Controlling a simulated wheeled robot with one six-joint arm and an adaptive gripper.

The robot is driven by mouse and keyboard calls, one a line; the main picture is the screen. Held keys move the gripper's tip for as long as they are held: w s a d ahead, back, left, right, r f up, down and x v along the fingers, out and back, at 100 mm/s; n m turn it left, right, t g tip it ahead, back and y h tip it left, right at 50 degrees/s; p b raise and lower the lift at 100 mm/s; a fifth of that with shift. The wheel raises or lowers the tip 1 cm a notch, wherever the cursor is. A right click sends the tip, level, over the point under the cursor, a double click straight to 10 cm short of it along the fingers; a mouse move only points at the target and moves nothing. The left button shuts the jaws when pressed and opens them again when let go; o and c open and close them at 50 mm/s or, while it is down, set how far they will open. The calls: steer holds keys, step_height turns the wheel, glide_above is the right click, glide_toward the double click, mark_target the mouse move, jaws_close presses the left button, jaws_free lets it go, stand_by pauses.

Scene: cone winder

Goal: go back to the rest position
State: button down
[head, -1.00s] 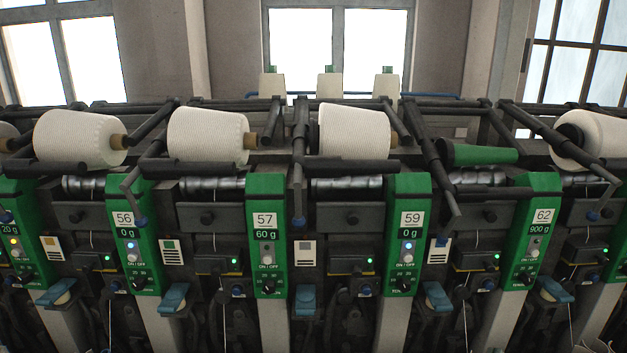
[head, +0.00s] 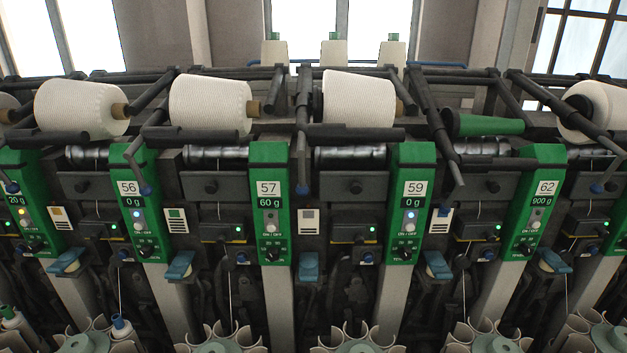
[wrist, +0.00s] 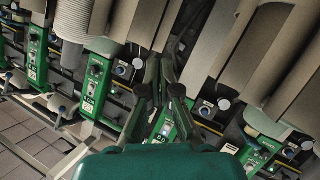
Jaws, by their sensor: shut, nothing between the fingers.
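My gripper (wrist: 163,78) shows in the wrist view, with its two dark fingers close together and nothing between them. It points toward the winder's row of green unit panels, which appear tilted in that view. A gap to the panels seems to remain, but I cannot tell how wide. The head view does not show my gripper or arm. In the head view the cone winder has green panels numbered 56 (head: 132,205), 57 (head: 270,200), 59 (head: 411,200) and 62 (head: 541,200).
White yarn cones (head: 210,105) sit in cradles along the top. One cradle holds a bare green cone (head: 488,125). Dark cradle arms (head: 435,130) stick out forward. Round bobbin magazines (head: 360,345) line the bottom. Grey tiled floor (wrist: 25,135) shows in the wrist view.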

steer(key=s+a+f+t+y, duration=0.1)
steer(key=s+a+f+y, duration=0.2)
steer(key=s, duration=0.8)
steer(key=s+a+y, duration=0.2)
steer(key=s+a, duration=0.3)
steer(key=s, duration=0.7)
steer(key=v, duration=0.9)
steer(key=shift+w+a+r+m+t+y, duration=0.2)
steer(key=shift+a+r+m+t+y, duration=0.1)
steer(key=shift+a+r+t, duration=0.1)
